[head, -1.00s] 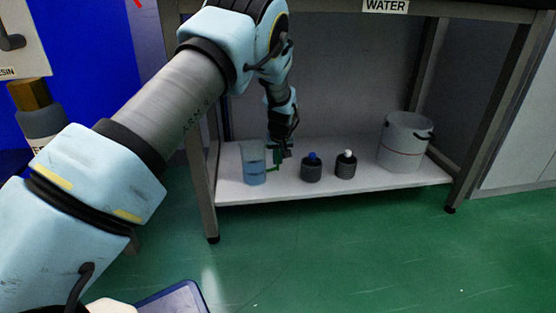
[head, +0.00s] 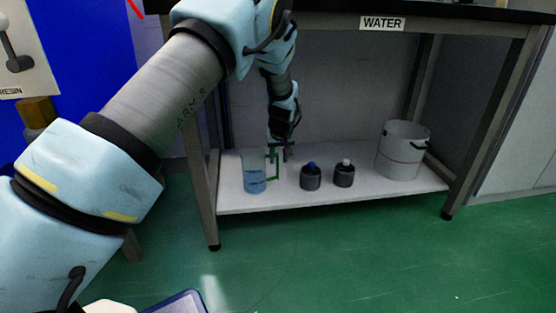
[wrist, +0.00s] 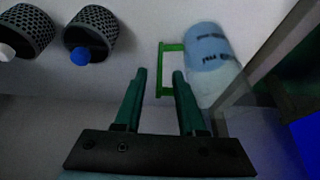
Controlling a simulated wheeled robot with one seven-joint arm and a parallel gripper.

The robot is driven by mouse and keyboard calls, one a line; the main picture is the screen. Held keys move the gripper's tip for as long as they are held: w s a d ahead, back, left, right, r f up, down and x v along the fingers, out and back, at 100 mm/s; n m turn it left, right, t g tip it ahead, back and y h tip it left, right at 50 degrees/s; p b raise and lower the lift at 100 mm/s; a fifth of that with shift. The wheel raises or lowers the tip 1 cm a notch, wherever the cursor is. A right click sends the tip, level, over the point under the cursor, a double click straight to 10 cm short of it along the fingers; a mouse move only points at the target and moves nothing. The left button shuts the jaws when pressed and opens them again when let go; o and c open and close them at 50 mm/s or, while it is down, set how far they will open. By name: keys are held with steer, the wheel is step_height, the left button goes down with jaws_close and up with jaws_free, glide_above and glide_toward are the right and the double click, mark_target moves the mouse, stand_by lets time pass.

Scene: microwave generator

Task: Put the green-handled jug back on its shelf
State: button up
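The jug (head: 254,172) is clear with blue liquid in its lower part and a green handle (head: 275,166) on its right side. It stands upright on the white lower shelf (head: 345,196), near the left end. In the wrist view the jug (wrist: 207,50) is at the upper right, its handle (wrist: 162,70) pointing left. My gripper (wrist: 159,74) is open, with a clear gap between its green fingers. In the head view my gripper (head: 280,151) is just above the handle. The handle shows past the fingertips; whether they touch it is unclear.
Two dark bottles stand right of the jug, one with a blue cap (head: 310,177) and one with a white cap (head: 344,174). A white bucket (head: 402,150) stands at the shelf's right end. The bench's left leg (head: 204,185) is close to the jug.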

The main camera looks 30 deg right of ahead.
steer(key=p+v, duration=0.2)
steer(key=v, duration=0.4)
stand_by(0.4)
